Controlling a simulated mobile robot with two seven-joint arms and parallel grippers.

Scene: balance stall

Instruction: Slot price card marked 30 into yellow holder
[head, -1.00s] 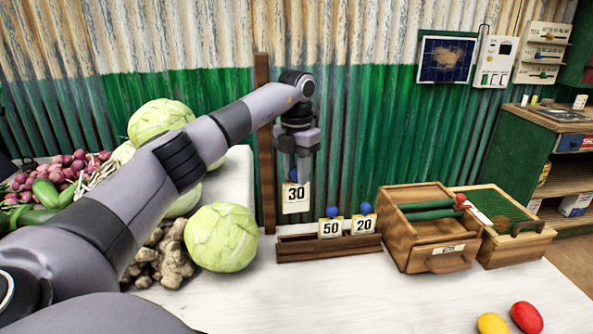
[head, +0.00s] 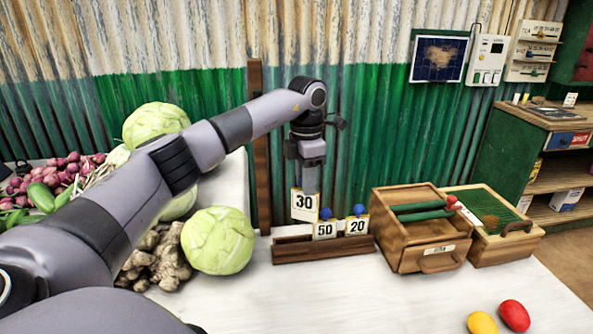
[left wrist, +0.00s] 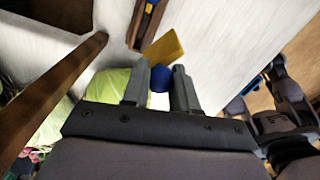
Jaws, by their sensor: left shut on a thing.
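The price card marked 30 (head: 304,205) is white with dark digits and hangs upright below my left gripper (head: 311,187). In the left wrist view the gripper (left wrist: 160,88) is shut on the blue knob (left wrist: 159,78) of the card, whose body looks yellow (left wrist: 164,48) there. The card is just above the left part of the wooden rack (head: 290,249) and beside the card marked 50 (head: 324,230). A yellow rounded piece (head: 481,323) lies at the bottom right; I cannot see a slot in it.
The card marked 20 (head: 357,225) stands in the rack beside 50. A wooden box (head: 420,259) and a green-topped box (head: 506,250) stand to the right. A red rounded piece (head: 514,315) lies beside the yellow one. A cabbage (head: 217,241) stands left.

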